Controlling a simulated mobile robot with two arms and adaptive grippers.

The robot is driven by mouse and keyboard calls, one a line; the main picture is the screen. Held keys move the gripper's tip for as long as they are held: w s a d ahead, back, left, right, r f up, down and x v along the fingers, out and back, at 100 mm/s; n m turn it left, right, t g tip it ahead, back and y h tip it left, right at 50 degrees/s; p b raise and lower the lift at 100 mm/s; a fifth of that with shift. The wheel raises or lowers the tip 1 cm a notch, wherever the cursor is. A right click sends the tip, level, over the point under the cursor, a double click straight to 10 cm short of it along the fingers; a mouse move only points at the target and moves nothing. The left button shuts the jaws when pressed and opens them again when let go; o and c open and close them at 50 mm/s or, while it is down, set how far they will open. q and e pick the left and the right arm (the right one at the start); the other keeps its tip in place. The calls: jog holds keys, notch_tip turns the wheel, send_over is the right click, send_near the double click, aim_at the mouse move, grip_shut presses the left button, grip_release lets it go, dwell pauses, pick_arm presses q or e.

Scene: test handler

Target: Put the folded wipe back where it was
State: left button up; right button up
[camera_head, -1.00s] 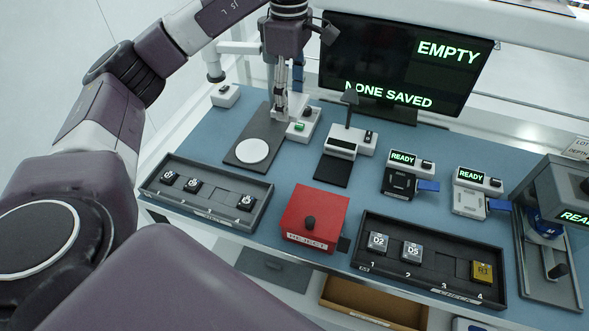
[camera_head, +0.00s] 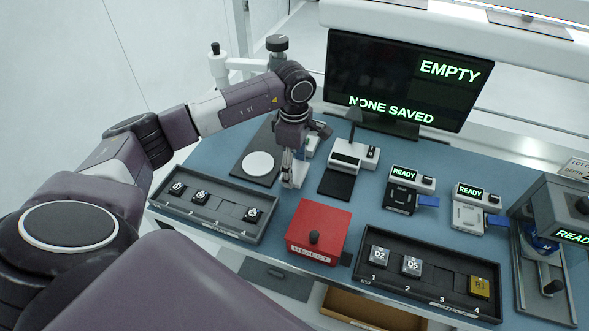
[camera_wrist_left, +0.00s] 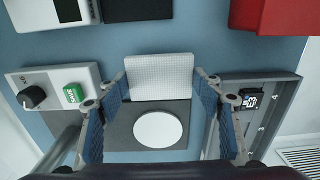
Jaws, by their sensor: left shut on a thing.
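The folded wipe (camera_wrist_left: 160,76) is a white square with a fine grid. In the left wrist view it sits between the two fingertips. My left gripper (camera_head: 291,176) is shut on it, and in the head view a pale bit of it shows low at the fingers, mostly hidden. The gripper is over the blue mat, between the dark plate with a white disc (camera_head: 258,163) and the red reject box (camera_head: 320,228). In the wrist view the wipe partly overlaps the dark plate (camera_wrist_left: 121,135); I cannot tell its height. My right gripper is not in view.
A dark tray with several chips (camera_head: 212,212) lies left of the red box. A check tray (camera_head: 440,287) is at the front right. A small scale-like device (camera_head: 346,158) stands behind the gripper, near the monitor (camera_head: 400,83). Two READY devices (camera_head: 404,190) stand further right.

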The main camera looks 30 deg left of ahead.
aim_at(294, 171)
pick_arm(q)
notch_tip(294, 171, down, 2)
jog(key=shift+f, duration=0.3)
jog(key=o, duration=1.1)
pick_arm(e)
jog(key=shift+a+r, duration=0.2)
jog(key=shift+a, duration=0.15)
pick_arm(q)
jog(key=shift+r, duration=0.15)
notch_tip(294, 171, up, 12)
jog(key=b, duration=0.4)
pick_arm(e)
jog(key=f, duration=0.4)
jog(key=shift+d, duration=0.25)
